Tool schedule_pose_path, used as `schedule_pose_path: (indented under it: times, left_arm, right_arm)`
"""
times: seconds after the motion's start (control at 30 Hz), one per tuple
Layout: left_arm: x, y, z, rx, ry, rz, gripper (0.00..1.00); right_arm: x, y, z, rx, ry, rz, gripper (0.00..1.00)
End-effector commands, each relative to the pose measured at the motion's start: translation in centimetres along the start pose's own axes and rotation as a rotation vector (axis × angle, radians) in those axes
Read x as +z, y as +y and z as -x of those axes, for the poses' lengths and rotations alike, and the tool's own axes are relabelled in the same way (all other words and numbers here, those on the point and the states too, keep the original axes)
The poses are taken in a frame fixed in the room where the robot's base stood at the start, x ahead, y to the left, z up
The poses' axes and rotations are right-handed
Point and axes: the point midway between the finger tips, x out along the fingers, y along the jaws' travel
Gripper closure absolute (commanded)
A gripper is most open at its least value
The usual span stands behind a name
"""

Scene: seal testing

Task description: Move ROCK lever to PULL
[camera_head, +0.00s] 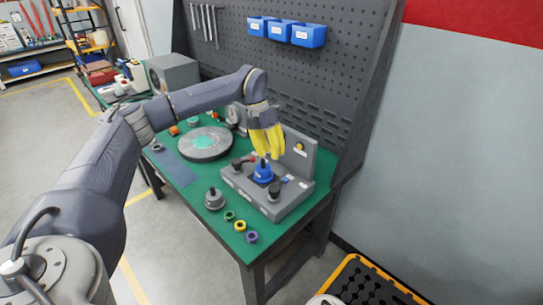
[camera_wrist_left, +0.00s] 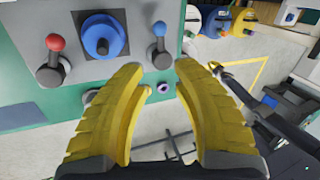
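A grey test fixture (camera_head: 283,206) stands on the green bench, with a blue round part (camera_head: 263,172) in its middle. A lever with a red knob (camera_wrist_left: 55,42) stands left of the blue part in the left wrist view. A lever with a blue knob (camera_wrist_left: 159,29) stands to its right. No lettering can be read, so I cannot tell which lever is ROCK or where PULL is. My left gripper (camera_head: 266,153) has yellow fingers and is over the fixture, close to the blue part. In the wrist view the fingers (camera_wrist_left: 160,67) are apart with nothing between them. My right gripper is not in view.
A round grey turntable (camera_head: 206,153) lies left of the fixture. A grey knobbed weight (camera_head: 214,200) and several small rings, including a purple ring (camera_head: 252,237), lie at the bench front. The fixture's upright back plate (camera_head: 300,150) and the pegboard stand behind.

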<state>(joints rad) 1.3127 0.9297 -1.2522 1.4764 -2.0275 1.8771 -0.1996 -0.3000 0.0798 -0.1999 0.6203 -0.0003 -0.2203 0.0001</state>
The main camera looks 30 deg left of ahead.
Motion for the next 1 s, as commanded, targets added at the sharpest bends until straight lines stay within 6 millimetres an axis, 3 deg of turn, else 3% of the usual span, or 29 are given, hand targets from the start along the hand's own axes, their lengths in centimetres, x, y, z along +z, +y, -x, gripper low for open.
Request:
schedule_pose_path:
  times: [0.23, 0.7, 1.0]
  left_arm:
    - [0.6, 1.4, -0.7, -0.008, 0.010, 0.302, 1.00]
    - [1.5, 3.4, -1.2, -0.017, 0.020, 1.248, 1.00]
    - [1.6, 3.5, -1.2, -0.018, 0.022, 1.509, 1.00]
  right_arm:
    - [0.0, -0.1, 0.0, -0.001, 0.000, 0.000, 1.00]
    - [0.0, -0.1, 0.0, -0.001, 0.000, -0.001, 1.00]
    - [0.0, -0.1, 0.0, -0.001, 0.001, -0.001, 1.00]
